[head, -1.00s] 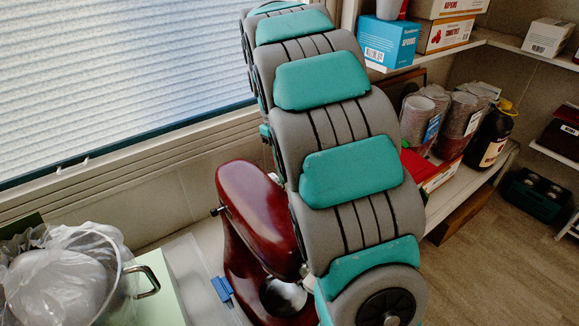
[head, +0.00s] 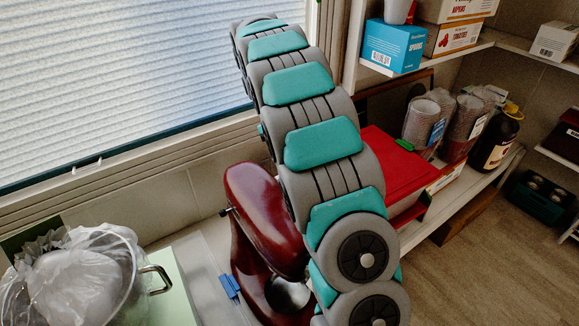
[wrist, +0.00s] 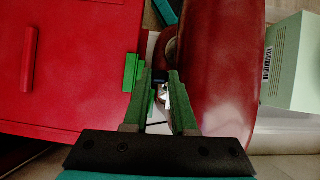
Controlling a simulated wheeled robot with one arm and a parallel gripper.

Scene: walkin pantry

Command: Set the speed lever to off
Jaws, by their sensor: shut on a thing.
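The dark red stand mixer (head: 262,200) stands on the counter by the window, partly hidden behind my arm in the head view. In the wrist view its glossy red head (wrist: 222,60) lies just right of my gripper. My gripper (wrist: 161,72) has its green fingers on either side of a small dark lever tip (wrist: 160,78), and it is shut on this speed lever. A bright metal part shows just below the tip between the fingers. The lever's exact setting cannot be read. In the head view my arm hides the gripper and the lever.
A red box (head: 392,165) stands close right of the mixer and fills the left of the wrist view (wrist: 70,70). Cup stacks and a dark bottle (head: 497,140) stand farther right.

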